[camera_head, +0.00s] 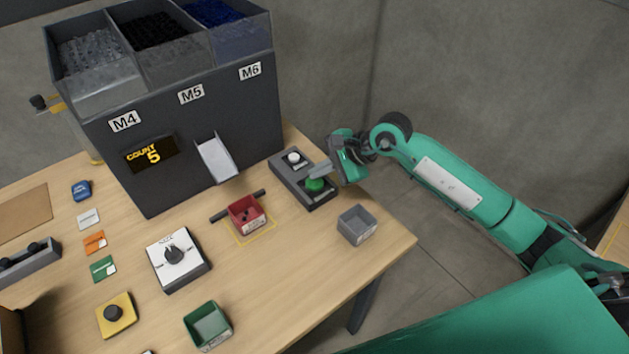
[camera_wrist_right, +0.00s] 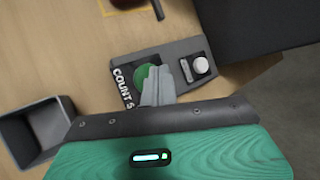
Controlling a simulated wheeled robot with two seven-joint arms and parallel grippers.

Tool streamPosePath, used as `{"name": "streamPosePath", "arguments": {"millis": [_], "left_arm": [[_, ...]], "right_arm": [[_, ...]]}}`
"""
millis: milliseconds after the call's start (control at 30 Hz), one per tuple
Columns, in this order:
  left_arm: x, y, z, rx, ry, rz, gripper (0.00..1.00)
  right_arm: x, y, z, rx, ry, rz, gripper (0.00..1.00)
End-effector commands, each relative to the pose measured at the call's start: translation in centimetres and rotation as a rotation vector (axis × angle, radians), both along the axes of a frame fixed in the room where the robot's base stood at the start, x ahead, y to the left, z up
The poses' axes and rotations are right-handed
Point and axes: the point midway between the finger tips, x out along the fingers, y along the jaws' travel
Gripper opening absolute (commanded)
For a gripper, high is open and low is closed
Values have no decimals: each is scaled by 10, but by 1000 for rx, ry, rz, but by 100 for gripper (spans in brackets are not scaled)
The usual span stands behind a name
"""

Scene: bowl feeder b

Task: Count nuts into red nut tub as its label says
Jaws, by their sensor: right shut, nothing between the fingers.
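The red nut tub (camera_head: 246,214) stands inside a yellow outline below the feeder's chute (camera_head: 216,160). A few dark pieces lie in it; I cannot read its label. The feeder's display (camera_head: 151,155) reads COUNT 5. The grey button box (camera_head: 290,187) carries a green button (camera_head: 316,185) and a white button (camera_head: 294,157). My right gripper (camera_head: 320,172) is shut and empty, its fingertips at the green button. In the right wrist view the fingers (camera_wrist_right: 156,80) overlap the green button (camera_wrist_right: 143,76); I cannot tell whether they touch it. My left gripper is not in view.
The feeder (camera_head: 185,130) has bins marked M4, M5 and M6. A dial box (camera_head: 178,260), a yellow button block (camera_head: 117,315), a green tub (camera_head: 208,326) and a grey tub (camera_head: 357,225) stand on the table. Small coloured cards lie at the left. The table's right edge is close.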

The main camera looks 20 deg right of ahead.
Motion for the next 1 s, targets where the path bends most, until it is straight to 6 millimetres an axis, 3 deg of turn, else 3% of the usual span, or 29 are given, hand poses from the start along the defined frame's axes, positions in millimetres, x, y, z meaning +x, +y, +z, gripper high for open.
{"name": "streamPosePath", "arguments": {"millis": [600, 1000], "left_arm": [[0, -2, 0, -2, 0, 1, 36], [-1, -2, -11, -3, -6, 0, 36]], "right_arm": [[0, 0, 0, 0, 0, 0, 0], [0, 0, -10, 0, -1, 1, 0]]}}
